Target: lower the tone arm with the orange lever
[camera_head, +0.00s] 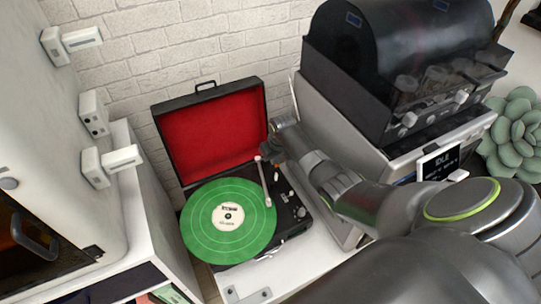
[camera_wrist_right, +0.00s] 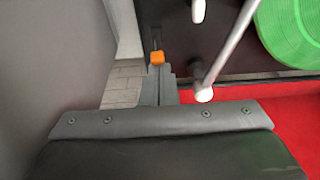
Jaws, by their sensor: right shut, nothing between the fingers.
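The record player has an open red-lined lid (camera_head: 208,130) and a black deck (camera_head: 290,214). A green record (camera_head: 205,238) lies on it. The pale tone arm (camera_head: 263,180) runs along the record's right side; its rod (camera_wrist_right: 228,50) and white end also show in the right wrist view. My left gripper is out of view.
A grey machine with a dark domed cover (camera_head: 390,50) stands close on the right, beside my right arm. A white cabinet (camera_head: 60,130) with protruding handles is on the left. A brick wall (camera_head: 190,40) is behind. A succulent (camera_head: 515,140) sits far right.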

